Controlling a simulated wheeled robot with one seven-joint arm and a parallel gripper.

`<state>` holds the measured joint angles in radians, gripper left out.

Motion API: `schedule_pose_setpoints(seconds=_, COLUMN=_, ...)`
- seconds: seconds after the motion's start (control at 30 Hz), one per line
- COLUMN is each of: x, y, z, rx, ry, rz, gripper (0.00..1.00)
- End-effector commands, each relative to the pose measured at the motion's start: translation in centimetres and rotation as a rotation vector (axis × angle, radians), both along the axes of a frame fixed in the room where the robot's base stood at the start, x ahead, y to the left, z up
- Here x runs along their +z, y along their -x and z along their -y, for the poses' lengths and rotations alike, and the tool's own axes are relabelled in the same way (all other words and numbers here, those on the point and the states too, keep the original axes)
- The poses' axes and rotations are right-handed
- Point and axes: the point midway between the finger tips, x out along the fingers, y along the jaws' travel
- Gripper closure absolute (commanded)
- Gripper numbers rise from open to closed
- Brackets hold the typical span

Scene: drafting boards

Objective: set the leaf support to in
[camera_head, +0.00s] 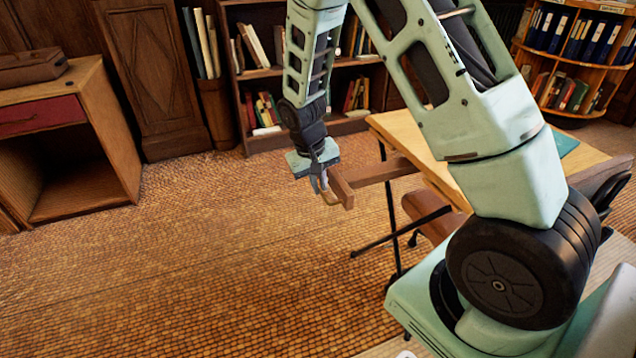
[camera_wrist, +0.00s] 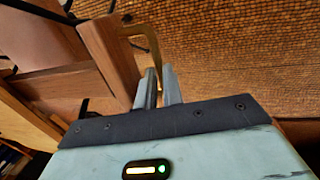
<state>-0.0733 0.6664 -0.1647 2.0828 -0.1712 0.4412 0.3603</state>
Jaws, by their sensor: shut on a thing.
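The leaf support (camera_head: 384,172) is a brown wooden bar with a cross block at its end. It sticks out to the left from beneath the light wooden table top (camera_head: 400,128). In the wrist view, its end block (camera_wrist: 112,55) is at the upper left, with a thin brass pull (camera_wrist: 152,42) on it. My gripper (camera_head: 322,190) is at the outer end of the support. In the wrist view my gripper's fingers (camera_wrist: 159,88) are close together at the lower end of the brass pull, shut on it. The fingers partly hide the pull there.
A wooden desk with a red drawer (camera_head: 42,116) stands at the left. Bookshelves (camera_head: 262,80) line the back. A brown seat-like shape (camera_head: 432,212) and dark metal legs are under the table. The woven floor (camera_head: 200,270) is clear left of the support.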

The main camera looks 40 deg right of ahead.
Motion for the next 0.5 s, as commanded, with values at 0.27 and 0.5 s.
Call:
schedule_pose_setpoints(seconds=0.27, x=0.3, y=1.4, z=4.7, rx=-0.009, ry=0.003, rz=-0.002, gripper=1.0)
schedule_pose_setpoints(seconds=0.5, x=0.3, y=3.3, z=11.4, rx=-0.01, ry=0.002, rz=-0.002, gripper=1.0)
